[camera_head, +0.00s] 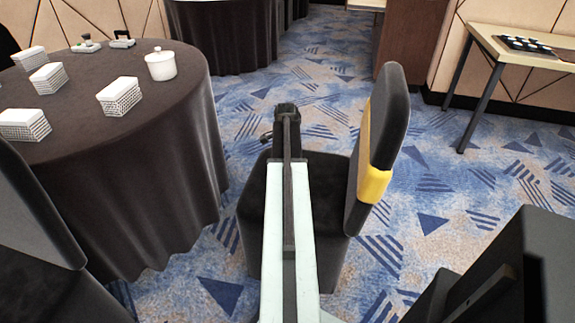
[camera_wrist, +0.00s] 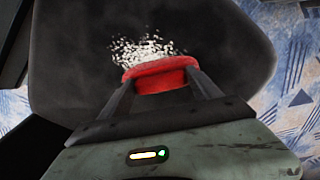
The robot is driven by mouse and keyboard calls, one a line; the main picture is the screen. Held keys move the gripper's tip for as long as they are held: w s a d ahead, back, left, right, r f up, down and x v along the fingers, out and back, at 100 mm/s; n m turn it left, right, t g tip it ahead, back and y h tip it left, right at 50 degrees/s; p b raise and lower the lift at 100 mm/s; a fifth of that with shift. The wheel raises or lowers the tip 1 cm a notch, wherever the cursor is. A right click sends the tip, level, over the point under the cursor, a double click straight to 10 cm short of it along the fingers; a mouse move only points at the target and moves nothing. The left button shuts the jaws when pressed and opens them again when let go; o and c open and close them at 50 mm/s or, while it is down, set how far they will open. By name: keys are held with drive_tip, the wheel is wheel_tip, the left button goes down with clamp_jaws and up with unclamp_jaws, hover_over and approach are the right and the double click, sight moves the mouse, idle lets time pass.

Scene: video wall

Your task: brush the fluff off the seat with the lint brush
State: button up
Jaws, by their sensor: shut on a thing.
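The dark chair seat (camera_wrist: 70,75) fills most of the wrist view. It also shows in the camera_head view (camera_head: 328,195), partly hidden under my arm. A patch of white fluff (camera_wrist: 138,47) lies on the seat. My gripper (camera_wrist: 162,84) is shut on the red lint brush (camera_wrist: 162,68), with one finger on each side. The brush is at the near edge of the fluff and overlaps it in the picture. I cannot tell whether it touches the seat. The brush and fluff are hidden behind my arm in the camera_head view.
The chair's dark backrest (camera_head: 390,108) with a yellow band (camera_head: 374,184) rises right of my arm. Dark chairs are near the front corners. Patterned carpet (camera_head: 440,215) is open at right.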

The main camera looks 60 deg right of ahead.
drive_tip(key=shift+s+a, duration=0.45)
drive_tip(key=shift+a, duration=0.95)
drive_tip(key=shift+s+a, duration=0.45)
drive_tip(key=shift+a, duration=1)
drive_tip(key=shift+s+a, duration=0.45)
drive_tip(key=shift+a, duration=0.95)
drive_tip(key=shift+w+a+f, duration=0.1)
drive_tip(key=shift+w+a, duration=0.15)
drive_tip(key=shift+w, duration=0.6)
drive_tip(key=shift+w+d, duration=0.4)
drive_tip(key=shift+d, duration=0.85)
drive_tip(key=shift+w+d, duration=0.35)
drive_tip(key=shift+d, duration=0.9)
drive_tip(key=shift+w+d, duration=0.4)
drive_tip(key=shift+d, duration=0.85)
drive_tip(key=shift+w+d, duration=0.4)
drive_tip(key=shift+d, duration=0.85)
drive_tip(key=shift+w+d, duration=0.35)
drive_tip(key=shift+d, duration=0.85)
drive_tip(key=shift+w+d, duration=0.4)
drive_tip(key=shift+d, duration=0.85)
wheel_tip(320, 180, up, 6)
drive_tip(key=p, duration=0.6)
drive_tip(key=shift+a, duration=0.1)
